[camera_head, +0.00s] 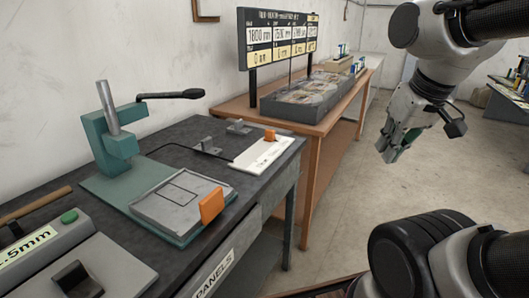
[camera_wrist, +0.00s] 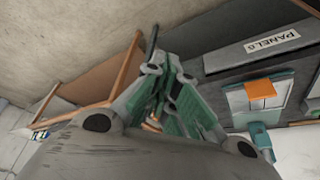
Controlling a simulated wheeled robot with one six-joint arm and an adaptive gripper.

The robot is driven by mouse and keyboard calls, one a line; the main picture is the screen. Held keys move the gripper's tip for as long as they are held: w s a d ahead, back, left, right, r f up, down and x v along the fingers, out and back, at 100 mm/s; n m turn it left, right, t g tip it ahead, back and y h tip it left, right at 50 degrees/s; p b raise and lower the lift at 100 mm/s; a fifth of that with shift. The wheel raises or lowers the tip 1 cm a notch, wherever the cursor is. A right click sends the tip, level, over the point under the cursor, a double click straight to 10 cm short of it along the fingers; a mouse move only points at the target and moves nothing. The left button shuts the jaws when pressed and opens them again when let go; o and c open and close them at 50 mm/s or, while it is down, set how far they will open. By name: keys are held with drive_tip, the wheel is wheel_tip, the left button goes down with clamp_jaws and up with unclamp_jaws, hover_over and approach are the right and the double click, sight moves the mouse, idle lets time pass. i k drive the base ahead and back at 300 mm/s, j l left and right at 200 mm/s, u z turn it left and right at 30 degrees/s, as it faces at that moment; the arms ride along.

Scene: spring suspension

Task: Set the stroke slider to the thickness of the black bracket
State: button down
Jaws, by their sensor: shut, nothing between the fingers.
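A white plate (camera_head: 258,156) with small printing lies at the right end of the dark bench and bears a small orange block (camera_head: 270,135), which looks like the stroke slider. The printing is too small to read. I cannot single out the black bracket for sure; a dark block (camera_head: 77,280) sits on the grey device at the lower left. My gripper (camera_head: 388,148) hangs in the air over the floor, right of and apart from the bench. It is shut and empty. Its green-padded fingers (camera_wrist: 168,92) also show in the wrist view.
The bench carries a green lever press (camera_head: 112,145), a grey tray (camera_head: 182,205) with an orange tab (camera_head: 212,206), and a grey device (camera_head: 110,262) with a green button and a partly cut-off "mm" label. A wooden table (camera_head: 318,122) with a sign board (camera_head: 280,38) stands behind. Open floor lies right.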

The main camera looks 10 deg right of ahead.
sight(269, 133)
drive_tip(key=i+l+u, duration=0.25)
drive_tip(key=i+l, duration=0.2)
drive_tip(key=l, duration=0.3)
drive_tip(key=i+l+u, duration=0.15)
drive_tip(key=l, duration=0.25)
